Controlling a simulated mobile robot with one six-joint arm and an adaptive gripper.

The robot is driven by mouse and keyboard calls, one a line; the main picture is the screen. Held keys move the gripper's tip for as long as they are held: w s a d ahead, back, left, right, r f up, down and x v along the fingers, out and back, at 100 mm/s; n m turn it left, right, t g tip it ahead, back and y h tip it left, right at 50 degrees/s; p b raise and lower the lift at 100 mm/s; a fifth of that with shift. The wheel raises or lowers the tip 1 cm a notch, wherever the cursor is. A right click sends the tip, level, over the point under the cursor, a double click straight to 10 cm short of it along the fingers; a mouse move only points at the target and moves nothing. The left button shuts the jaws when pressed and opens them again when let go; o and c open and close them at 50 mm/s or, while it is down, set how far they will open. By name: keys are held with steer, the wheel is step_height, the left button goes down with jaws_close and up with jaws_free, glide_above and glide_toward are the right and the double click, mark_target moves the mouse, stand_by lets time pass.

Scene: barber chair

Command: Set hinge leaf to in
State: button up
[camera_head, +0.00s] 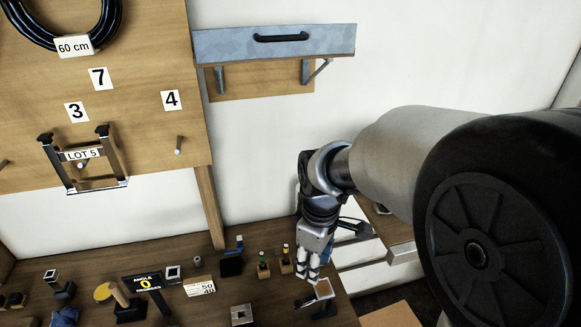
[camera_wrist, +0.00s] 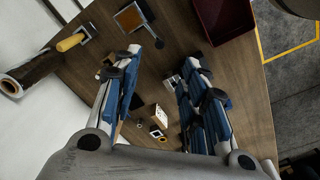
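A small device that looks like the hinge stands at the bench's right front in the head view. Its tilted orange-brown leaf (camera_head: 323,289) with a pale edge rises from a black base (camera_head: 324,309). A square orange-brown plate in a dark frame (camera_wrist: 130,18) at the top of the wrist view may be the same leaf. My gripper (camera_head: 306,275) is just above and left of the device in the head view. In the wrist view my gripper (camera_wrist: 160,60) has its blue-padded fingers spread, with nothing held between them. I cannot tell whether a finger touches the leaf.
Bottles (camera_head: 285,260), a white number block (camera_head: 199,286) and a square metal block (camera_head: 242,315) stand on the bench (camera_head: 185,255). A dark red bin (camera_wrist: 224,18) and a yellow-handled roller (camera_wrist: 72,42) show in the wrist view. A drawer shelf (camera_head: 275,42) hangs above.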

mark_target(298, 303)
steer(key=shift+n+g, duration=0.3)
steer(key=shift+n, duration=0.6)
steer(key=a+f+b, duration=0.1)
steer(key=f, duration=0.6)
steer(key=w+a+f+b, duration=0.1)
steer(key=f, duration=0.5)
steer(key=w+a+f+b, duration=0.1)
steer(key=f+b, duration=0.1)
steer(key=f, duration=0.5)
steer(key=shift+f, duration=0.3)
steer(key=shift+c, duration=0.4)
jaws_close()
